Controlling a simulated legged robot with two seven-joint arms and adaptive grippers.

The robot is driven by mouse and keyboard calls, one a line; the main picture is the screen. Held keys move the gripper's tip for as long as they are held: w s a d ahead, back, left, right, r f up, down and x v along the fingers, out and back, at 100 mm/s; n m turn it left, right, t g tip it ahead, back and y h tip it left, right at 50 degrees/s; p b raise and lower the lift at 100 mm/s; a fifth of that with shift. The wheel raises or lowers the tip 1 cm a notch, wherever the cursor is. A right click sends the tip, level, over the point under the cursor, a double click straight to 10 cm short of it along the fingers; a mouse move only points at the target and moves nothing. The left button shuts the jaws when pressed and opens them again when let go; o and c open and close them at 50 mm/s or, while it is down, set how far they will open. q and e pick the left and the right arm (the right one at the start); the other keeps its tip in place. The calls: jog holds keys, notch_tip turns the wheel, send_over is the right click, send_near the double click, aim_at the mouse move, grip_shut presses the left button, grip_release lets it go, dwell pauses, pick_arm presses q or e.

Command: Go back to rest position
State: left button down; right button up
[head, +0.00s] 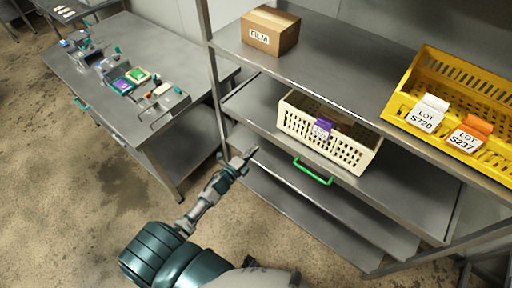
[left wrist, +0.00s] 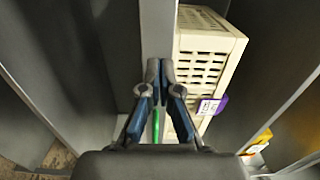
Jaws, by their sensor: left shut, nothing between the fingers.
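My left gripper (head: 246,156) is shut and empty. In the head view it reaches up from the bottom left, in front of the metal shelf rack's (head: 262,166) lower left side. The crate also shows in the left wrist view (left wrist: 207,60). My right gripper is not in view.
A green handle (head: 313,171) is on the rack below the crate. A yellow crate (head: 440,72) with lot tags and a FILM box (head: 270,30) stand on the top shelf. A steel table (head: 150,131) with small items stands at left. Floor between is clear.

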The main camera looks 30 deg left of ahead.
pick_arm(q)
jog(key=s+a, duration=0.2)
jog(key=s, duration=0.4)
jog(key=s+f+n+g+y, duration=0.1)
jog(key=s+f+n+g, duration=0.25)
jog(key=f, duration=0.65)
jog(key=s+d+f+n+g+y, duration=0.1)
jog(key=s+f+n+g, duration=0.3)
jog(key=f, duration=0.6)
jog(key=s+f+n+y, duration=0.1)
jog(key=s+f+n, duration=0.2)
jog(key=s+f, duration=0.5)
jog(key=s+d+f+n+g, duration=0.3)
jog(key=s+f, duration=0.6)
jog(key=s, duration=0.4)
jog(key=s+d+f+n+g, duration=0.4)
jog(key=s+d+f+g, duration=0.2)
jog(key=s+f, duration=0.4)
jog(key=s, duration=0.4)
jog(key=shift+s, duration=0.25)
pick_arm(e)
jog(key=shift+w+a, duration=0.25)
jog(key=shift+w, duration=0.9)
